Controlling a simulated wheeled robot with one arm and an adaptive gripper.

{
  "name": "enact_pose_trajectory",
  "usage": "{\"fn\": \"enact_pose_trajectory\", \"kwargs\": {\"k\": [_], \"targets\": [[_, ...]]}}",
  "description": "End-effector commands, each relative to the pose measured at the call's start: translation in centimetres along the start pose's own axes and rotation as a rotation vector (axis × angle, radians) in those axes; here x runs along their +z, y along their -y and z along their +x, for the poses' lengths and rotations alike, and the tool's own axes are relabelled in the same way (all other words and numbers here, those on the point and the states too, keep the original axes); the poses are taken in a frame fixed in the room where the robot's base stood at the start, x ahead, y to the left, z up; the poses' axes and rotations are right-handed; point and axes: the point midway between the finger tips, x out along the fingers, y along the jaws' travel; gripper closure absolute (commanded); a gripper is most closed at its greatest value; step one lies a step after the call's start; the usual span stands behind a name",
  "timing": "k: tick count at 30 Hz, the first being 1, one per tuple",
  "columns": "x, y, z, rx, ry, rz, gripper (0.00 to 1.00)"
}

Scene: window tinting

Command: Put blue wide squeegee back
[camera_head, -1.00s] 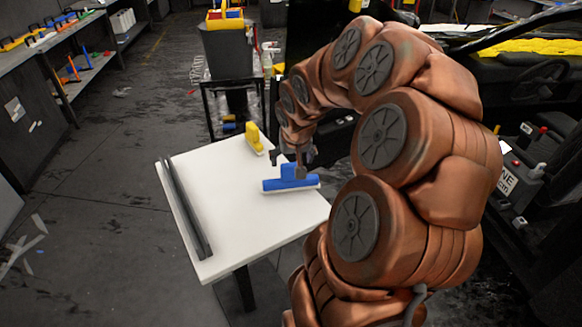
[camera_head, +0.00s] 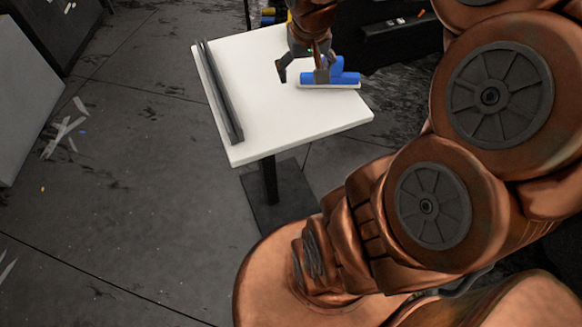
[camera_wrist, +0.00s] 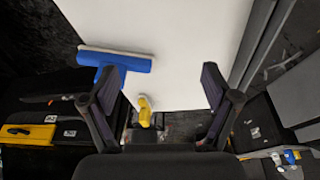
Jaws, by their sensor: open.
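The blue wide squeegee (camera_head: 345,78) lies on the white table (camera_head: 270,120) near its right edge, with a pale strip along its front. My gripper (camera_head: 302,73) is above the table beside it, open and empty. In the head view one finger is left of the squeegee and the other overlaps its left part. The squeegee also shows in the wrist view (camera_wrist: 125,62), partly behind the left finger and not between the fingers of my gripper (camera_wrist: 158,88). I cannot tell whether that finger touches it.
A long dark bar (camera_head: 218,95) lies along the table's left edge. The wrist view shows a yellow tool (camera_wrist: 145,112) at the table's end. The table's middle is clear. Open floor (camera_head: 130,180) lies to the left.

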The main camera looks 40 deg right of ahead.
Motion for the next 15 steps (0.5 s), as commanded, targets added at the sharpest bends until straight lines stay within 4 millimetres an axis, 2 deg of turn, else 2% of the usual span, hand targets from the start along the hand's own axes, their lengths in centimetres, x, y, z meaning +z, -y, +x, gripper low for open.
{"fn": "enact_pose_trajectory", "kwargs": {"k": [1, 3, 6, 9, 12, 15], "targets": [[2.4, 2.2, -0.5, -0.005, 0.037, -0.065, 0.13], [6.1, 4.5, -0.8, -0.011, 0.104, -0.142, 0.13], [11.2, 6.9, -1.4, -0.021, 0.187, -0.239, 0.13], [16.1, 8.2, -1.8, -0.030, 0.269, -0.318, 0.13], [19.7, 8.8, -2.2, -0.040, 0.329, -0.371, 0.13], [22.2, 9.1, -2.4, -0.047, 0.371, -0.403, 0.13]]}}
